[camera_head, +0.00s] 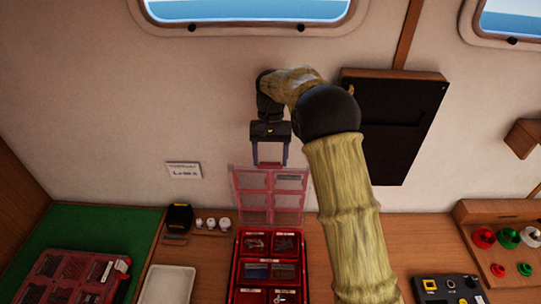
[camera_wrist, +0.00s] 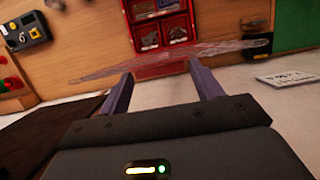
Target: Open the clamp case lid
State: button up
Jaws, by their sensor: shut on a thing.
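The red clamp case (camera_head: 235,270) stands on the wooden counter in the head view, with small metal parts in its compartments. Its clear reddish lid (camera_head: 270,196) stands raised at the back of the case, near upright. My gripper (camera_head: 270,164) is above the lid, with its fingers pointing down to the lid's top edge. In the wrist view the fingertips of my gripper (camera_wrist: 160,70) are set apart and meet the lid (camera_wrist: 165,60), which shows nearly edge-on. The open case (camera_wrist: 160,25) lies beyond it. The exact contact is hard to make out.
A second red case (camera_head: 75,275) with its lid down lies on a green mat at left. A white tray (camera_head: 167,285) and a black device (camera_head: 178,218) are left of the open case. A dark wall panel (camera_head: 400,125) hangs right of my arm.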

jog(key=shift+s+f, duration=0.1)
jog(key=shift+f, duration=0.5)
jog(key=o, duration=1.2)
jog(key=shift+c, duration=0.2)
jog(key=shift+w+r, duration=0.2)
jog(key=shift+r, duration=0.05)
jog(key=b+v, duration=0.2)
jog(key=v, duration=0.6)
jog(key=shift+s+a, duration=0.15)
jog(key=shift+s, duration=0.1)
jog(key=shift+r, duration=0.1)
